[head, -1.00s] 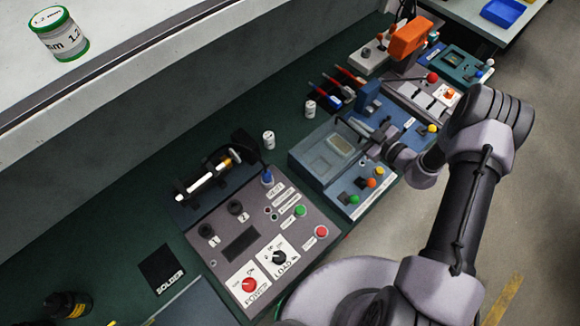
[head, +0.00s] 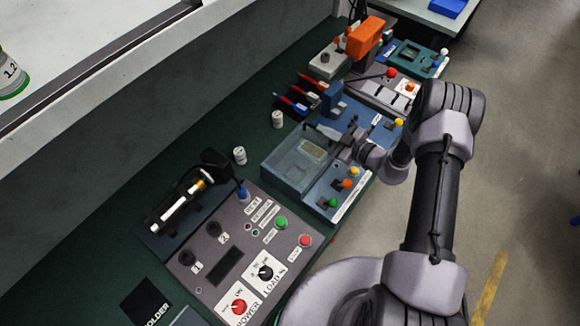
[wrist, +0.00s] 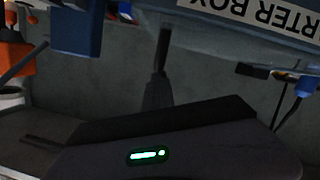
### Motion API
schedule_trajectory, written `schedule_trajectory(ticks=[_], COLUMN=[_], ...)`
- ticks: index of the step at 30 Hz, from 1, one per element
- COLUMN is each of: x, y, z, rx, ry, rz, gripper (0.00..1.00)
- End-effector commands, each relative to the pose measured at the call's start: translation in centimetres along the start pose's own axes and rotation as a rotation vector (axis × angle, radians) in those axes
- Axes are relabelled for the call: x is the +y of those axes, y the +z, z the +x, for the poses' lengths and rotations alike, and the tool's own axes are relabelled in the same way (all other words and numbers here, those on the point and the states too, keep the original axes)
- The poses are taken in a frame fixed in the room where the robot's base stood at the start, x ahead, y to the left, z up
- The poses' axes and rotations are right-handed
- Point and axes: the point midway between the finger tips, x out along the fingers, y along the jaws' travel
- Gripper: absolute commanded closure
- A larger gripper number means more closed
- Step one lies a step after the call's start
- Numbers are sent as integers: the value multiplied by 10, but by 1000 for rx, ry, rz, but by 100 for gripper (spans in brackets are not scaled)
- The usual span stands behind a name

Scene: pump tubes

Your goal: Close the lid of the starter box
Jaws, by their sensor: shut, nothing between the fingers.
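The starter box (head: 285,179) is a blue-grey unit in the middle of the bench in the head view. Its top has a pale rectangular panel (head: 312,150), and I cannot clearly make out how far its lid is open. In the wrist view its upside-down label (wrist: 262,14) shows at the top right. My gripper (head: 330,134) is at the box's far right side, close over its edge; contact cannot be told. In the wrist view the fingers (wrist: 163,48) are together, pointing up toward the box's underside or edge, with nothing between them.
Green, orange and yellow buttons (head: 346,184) line the box's front right. A grey control panel (head: 225,250) with knobs stands nearer, left. A blue block (head: 331,98), red-handled tools (head: 305,90) and an orange-topped device (head: 364,37) stand beyond. Open floor (head: 520,170) lies to the right.

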Motion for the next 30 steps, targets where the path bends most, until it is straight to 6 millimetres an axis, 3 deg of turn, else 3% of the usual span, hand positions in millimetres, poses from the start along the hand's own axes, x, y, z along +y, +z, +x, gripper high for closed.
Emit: schedule_trajectory(ticks=[4,7,21,25,30], x=[-2,-2,-1,-1,-2], y=[4,3,-2,-2,-2], z=[-9,-28,-151,-169,-176], rx=[-8,-9,-1,0,2], ry=[-2,0,5,3,0], rz=[2,4,-1,-1,-2], gripper=[100,100,100,100,100])
